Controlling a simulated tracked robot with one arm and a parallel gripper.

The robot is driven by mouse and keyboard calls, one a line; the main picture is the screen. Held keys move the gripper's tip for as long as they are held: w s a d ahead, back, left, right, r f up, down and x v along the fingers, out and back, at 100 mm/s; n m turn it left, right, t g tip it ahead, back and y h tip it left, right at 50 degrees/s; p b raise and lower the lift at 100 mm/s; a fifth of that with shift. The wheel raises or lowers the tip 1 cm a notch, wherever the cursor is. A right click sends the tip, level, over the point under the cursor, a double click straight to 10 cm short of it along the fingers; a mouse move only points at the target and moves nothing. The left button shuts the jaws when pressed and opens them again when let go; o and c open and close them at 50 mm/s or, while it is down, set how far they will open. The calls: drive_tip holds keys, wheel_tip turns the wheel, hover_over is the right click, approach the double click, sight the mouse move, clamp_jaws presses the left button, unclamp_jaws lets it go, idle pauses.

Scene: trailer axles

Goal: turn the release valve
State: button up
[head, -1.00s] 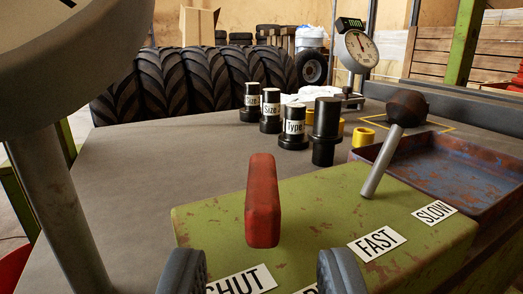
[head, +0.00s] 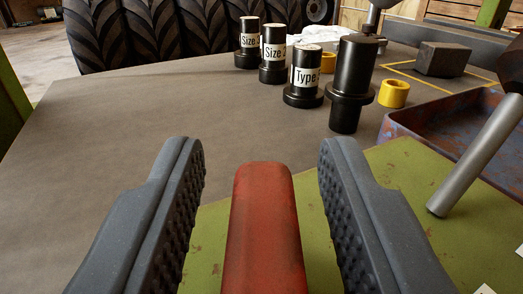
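The release valve shows as a red handle (head: 263,225) on top of a worn green box (head: 408,205). It stands at the bottom middle of the head view and its lower end is cut off by the frame. My gripper (head: 262,165) is open, with one ribbed grey finger on each side of the red handle. A gap shows between the handle and each finger, so neither finger seems to touch it.
A grey lever (head: 480,150) rises from the green box at the right. Behind stand black labelled cylinders (head: 305,78), a plain black plug (head: 352,85) and a yellow ring (head: 394,93). A rusty blue tray (head: 440,118) lies at the right. The grey tabletop (head: 110,125) at left is clear.

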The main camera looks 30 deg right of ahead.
clamp_jaws()
drive_tip(key=shift+w+d+r+n+t+y, duration=0.15)
drive_tip(key=shift+n+t+y, duration=0.15)
drive_tip(key=shift+n+y, duration=0.35)
drive_tip(key=shift+s+a+r+n+t+y, duration=0.15)
drive_tip(key=shift+n+t+y, duration=0.25)
drive_tip(key=shift+y, duration=0.35)
drive_tip(key=n+y+p, duration=0.2)
drive_tip(key=y+p, duration=0.1)
drive_tip(key=shift+w, duration=0.1)
drive_tip(key=shift+a+f+n+y, duration=0.1)
drive_tip(key=shift+f+n+y, duration=0.2)
drive_tip(key=shift+y, duration=0.4)
unclamp_jaws()
